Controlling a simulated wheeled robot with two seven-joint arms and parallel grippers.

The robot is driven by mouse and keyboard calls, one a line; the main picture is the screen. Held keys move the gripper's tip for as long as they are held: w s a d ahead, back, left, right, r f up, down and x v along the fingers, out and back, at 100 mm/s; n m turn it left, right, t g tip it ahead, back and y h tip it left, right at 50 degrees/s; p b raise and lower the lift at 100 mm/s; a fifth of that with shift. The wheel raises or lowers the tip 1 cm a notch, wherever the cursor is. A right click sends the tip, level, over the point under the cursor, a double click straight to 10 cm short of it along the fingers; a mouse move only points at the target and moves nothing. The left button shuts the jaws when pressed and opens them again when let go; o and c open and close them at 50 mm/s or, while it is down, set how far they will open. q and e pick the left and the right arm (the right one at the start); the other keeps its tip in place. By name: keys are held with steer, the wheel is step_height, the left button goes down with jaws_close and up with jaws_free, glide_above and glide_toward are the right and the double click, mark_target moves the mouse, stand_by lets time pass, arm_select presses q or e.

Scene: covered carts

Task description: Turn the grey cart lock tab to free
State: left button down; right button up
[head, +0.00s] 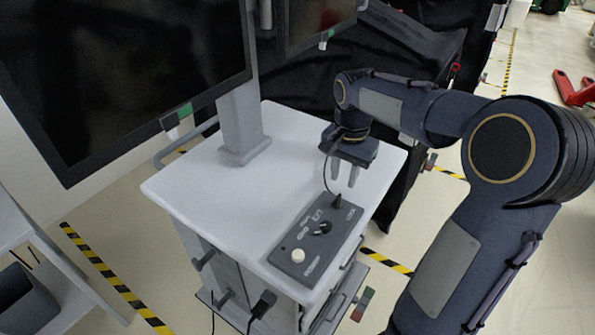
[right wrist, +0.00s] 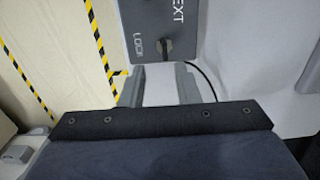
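The grey control panel (head: 287,247) lies on the white top of the cart (head: 190,187). A dark tab (head: 337,202) stands at its far end, with a cable rising beside it. In the right wrist view the tab (right wrist: 166,46) sits beside the printed word LOCK at the panel's edge (right wrist: 130,12). My right gripper (head: 344,182) points down just beyond the tab, above the cart top. Its fingers (right wrist: 160,90) are apart, with only the cart top between them, and do not appear to touch the tab. My left gripper is not in view.
The panel also carries a black knob (head: 322,228) and a white knob (head: 298,255). A large monitor (head: 120,70) on a post (head: 242,125) stands on the cart's left. A black-covered cart (head: 400,45) is behind. Yellow-black tape (head: 110,275) marks the floor.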

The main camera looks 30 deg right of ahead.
mark_target(338, 196)
steer(key=shift+w+f, duration=0.1)
steer(key=shift+w, duration=0.35)
steer(key=shift+w+f, duration=0.1)
steer(key=shift+f, duration=0.25)
step_height(338, 196, down, 7)
steer(key=shift+r, duration=0.1)
jaws_close()
